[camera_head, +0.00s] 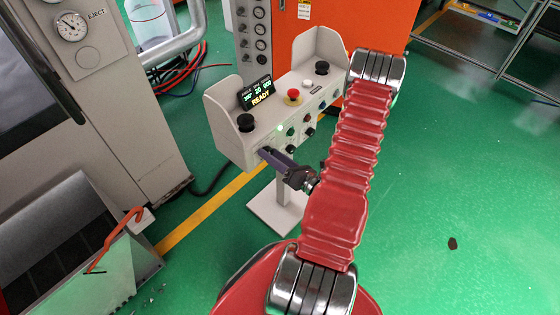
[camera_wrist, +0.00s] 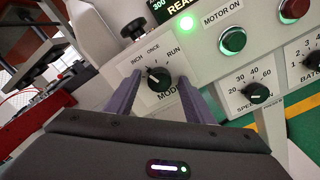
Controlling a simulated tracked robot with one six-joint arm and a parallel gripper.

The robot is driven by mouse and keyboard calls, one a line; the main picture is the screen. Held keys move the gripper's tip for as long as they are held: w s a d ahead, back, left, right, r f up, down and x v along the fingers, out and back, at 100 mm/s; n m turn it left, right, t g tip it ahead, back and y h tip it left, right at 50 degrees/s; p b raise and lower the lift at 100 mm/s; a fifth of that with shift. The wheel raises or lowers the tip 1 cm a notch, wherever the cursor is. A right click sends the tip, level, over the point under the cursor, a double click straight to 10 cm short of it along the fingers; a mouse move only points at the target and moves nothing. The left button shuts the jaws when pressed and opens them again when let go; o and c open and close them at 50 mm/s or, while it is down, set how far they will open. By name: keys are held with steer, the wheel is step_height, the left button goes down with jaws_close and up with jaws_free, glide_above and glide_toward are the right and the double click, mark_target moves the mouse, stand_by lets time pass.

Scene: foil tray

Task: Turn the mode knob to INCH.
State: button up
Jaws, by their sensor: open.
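The mode knob (camera_wrist: 158,78) is a black knob on the panel's front face, seen in the wrist view. Its labels read INCH, ONCE and RUN around the top, with MODE below it. The knob's pointer leans up and left, toward the INCH side; I cannot tell its exact setting. My gripper (camera_wrist: 161,85) is open, with one purple finger at each side of the knob; I cannot tell whether they touch it. In the head view my gripper (camera_head: 264,154) is at the lower left of the control panel (camera_head: 232,146) and hides the knob.
A lit green MOTOR ON button (camera_wrist: 232,41), a speed knob (camera_wrist: 256,93) and a red button (camera_wrist: 293,10) lie right of the mode knob. The display (camera_head: 257,93) reads READY. Black palm buttons (camera_head: 245,122) stand at the panel's ends. A grey cabinet stands left.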

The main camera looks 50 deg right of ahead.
steer(key=s, duration=1.3)
steer(key=shift+s+d, duration=0.2)
steer(key=shift+s, duration=0.15)
steer(key=shift+f, duration=0.1)
stand_by(0.6)
